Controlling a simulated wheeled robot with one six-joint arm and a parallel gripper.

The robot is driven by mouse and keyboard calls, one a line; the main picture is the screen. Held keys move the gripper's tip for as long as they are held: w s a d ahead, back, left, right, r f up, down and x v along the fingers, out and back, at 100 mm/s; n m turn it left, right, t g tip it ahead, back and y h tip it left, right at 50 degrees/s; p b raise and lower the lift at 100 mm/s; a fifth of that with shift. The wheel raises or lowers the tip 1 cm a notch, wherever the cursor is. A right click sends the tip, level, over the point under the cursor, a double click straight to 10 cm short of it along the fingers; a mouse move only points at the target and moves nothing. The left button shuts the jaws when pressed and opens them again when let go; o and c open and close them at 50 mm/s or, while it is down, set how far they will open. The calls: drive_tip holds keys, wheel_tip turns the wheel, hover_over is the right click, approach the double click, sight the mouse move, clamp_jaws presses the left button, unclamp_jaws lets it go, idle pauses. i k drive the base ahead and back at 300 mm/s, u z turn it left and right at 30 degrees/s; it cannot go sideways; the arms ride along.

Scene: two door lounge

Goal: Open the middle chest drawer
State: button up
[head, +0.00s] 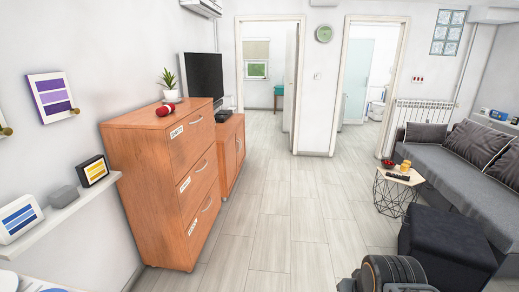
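An orange-brown wooden chest (145,190) stands against the left wall, its drawer fronts facing right and seen at a slant. It has three drawers, one above another, each with a pale bar handle and a white label. The middle drawer (196,178) looks closed, flush with the others; its handle (202,166) shows clearly. The top drawer (190,136) and bottom drawer (201,220) also look closed. The label writing is too small to read surely. A dark rounded part of my arm shows at the bottom right, well apart from the chest. My gripper is not in view.
A red item (165,109) and potted plant (168,83) are on the chest. A TV cabinet (229,150) stands beyond it. A wall shelf (65,210) juts out at near left. Pale floor (265,240) is clear before the chest; a dark ottoman (445,250) stands right.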

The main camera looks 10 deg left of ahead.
sight(192, 190)
drive_tip(key=u, duration=0.5)
drive_tip(key=i, duration=2.35)
drive_tip(key=u, duration=0.85)
drive_tip(key=i, duration=1)
drive_tip(key=u, duration=0.2)
